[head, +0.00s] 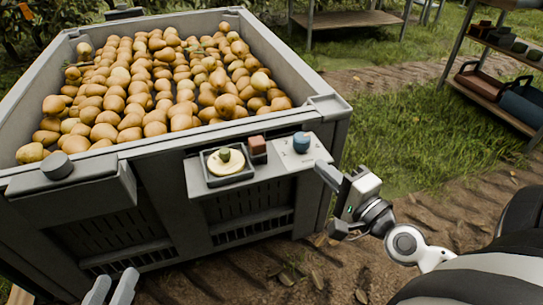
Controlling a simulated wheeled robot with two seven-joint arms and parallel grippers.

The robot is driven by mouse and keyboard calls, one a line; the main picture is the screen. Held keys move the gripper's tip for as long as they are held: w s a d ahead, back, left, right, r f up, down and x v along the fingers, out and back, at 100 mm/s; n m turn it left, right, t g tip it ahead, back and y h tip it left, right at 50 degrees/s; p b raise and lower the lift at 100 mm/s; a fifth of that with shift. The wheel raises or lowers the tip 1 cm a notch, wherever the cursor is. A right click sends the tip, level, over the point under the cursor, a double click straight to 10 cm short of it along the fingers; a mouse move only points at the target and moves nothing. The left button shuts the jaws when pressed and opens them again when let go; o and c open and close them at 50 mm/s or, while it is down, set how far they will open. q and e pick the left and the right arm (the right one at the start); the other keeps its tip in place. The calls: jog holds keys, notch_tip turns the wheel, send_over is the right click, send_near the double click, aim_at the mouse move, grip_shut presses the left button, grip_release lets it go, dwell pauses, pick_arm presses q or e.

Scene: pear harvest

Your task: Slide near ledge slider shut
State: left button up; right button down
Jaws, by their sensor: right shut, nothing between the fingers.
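A grey crate (160,150) full of pears has two ledges on its near side. The left ledge is a grey box (75,203) with a dark round knob (57,165) on top. The right ledge (222,188) carries a small tray, a reddish block and a pale plate with a blue round knob (301,142). I cannot tell for sure which part is the slider. My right gripper (327,176) is shut and empty, just off the right end of the right ledge. My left gripper (111,288) is at the bottom edge, partly cut off, fingers apart and empty, below the left ledge.
Shelves with bins (497,85) stand at the upper right, and a bench (345,19) stands behind. Grass and soil right of the crate are clear.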

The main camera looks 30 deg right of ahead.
aim_at(257, 151)
pick_arm(q)
jog(key=shift+s+r, duration=0.1)
pick_arm(e)
jog(key=shift+r, duration=0.1)
